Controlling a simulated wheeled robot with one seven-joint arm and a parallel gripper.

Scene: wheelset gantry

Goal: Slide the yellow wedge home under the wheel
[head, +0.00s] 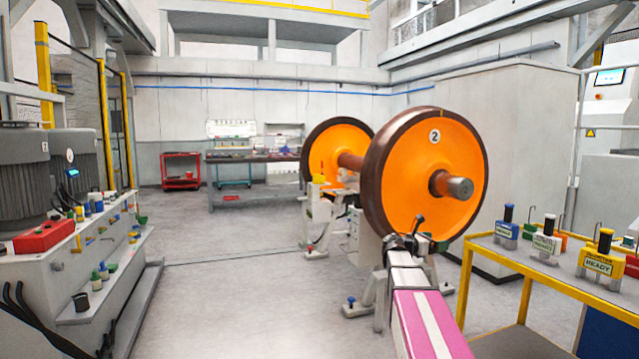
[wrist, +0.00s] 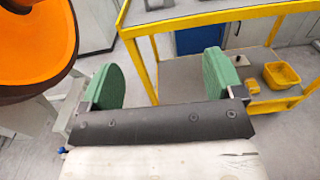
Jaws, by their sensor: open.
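The wheel (head: 422,178) is a large orange disc with a dark rim, marked 2, on a stand; its edge also shows at the upper left of the wrist view (wrist: 35,40). A yellow block (head: 598,263) with a dark-topped post and a READY label stands on the yellow-framed cart at the right; I cannot tell whether it is the wedge. No yellow wedge can be made out under the wheel, where my arm hides part of the stand. My gripper (wrist: 160,80) is open, its green pads apart with nothing between them, in front of the wheel's lower part.
The yellow-framed cart (head: 490,247) holds a blue block (head: 507,232) and a white block (head: 546,243). A yellow bin (wrist: 282,76) sits on its lower shelf. A grey bench (head: 70,275) with small fittings is at the left. The floor between is clear.

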